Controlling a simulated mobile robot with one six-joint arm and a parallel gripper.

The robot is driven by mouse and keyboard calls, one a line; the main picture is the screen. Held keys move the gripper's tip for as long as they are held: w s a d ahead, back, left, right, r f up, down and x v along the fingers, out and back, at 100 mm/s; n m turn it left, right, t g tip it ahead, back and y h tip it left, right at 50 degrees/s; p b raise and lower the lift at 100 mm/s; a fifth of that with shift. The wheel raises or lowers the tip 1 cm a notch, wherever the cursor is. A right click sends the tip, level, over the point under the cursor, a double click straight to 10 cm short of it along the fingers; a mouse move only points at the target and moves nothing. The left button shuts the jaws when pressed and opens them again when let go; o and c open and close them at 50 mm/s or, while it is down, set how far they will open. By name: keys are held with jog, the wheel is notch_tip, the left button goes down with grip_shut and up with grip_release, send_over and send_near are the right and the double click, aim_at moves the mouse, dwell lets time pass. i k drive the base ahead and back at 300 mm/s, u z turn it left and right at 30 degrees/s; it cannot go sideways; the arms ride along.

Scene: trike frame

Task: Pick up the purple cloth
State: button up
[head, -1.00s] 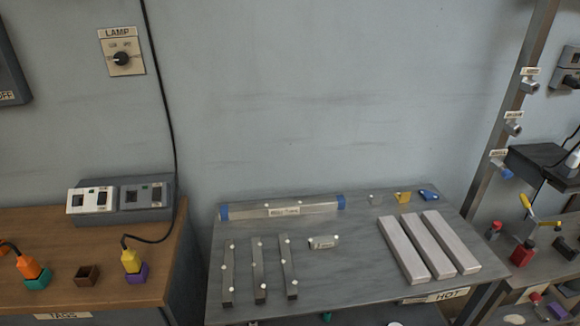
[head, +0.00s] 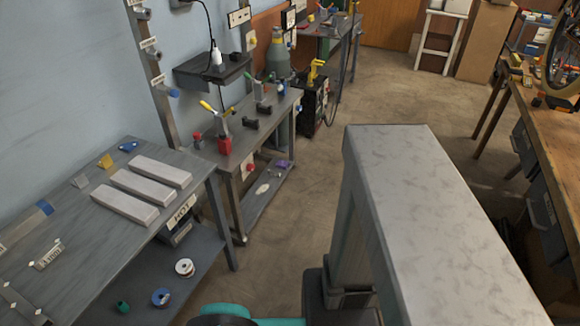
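A small purple item (head: 283,164) lies on the lower shelf of the second bench, under its far right end. It may be the purple cloth, but it is too small to be sure. My gripper is not in view.
The grey bench (head: 170,232) at left carries three pale bars (head: 140,190). Spools (head: 184,268) sit on its lower shelf. The second bench (head: 225,160) holds a red tool (head: 224,144). A large grey flat-topped block (head: 410,190) stands at right. Open floor (head: 300,215) lies between.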

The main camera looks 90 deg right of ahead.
aim_at(284, 165)
jog(key=u, duration=0.7)
jog(key=k, duration=0.2)
jog(key=z, duration=2.85)
jog(key=k, duration=0.25)
jog(key=z, duration=2.2)
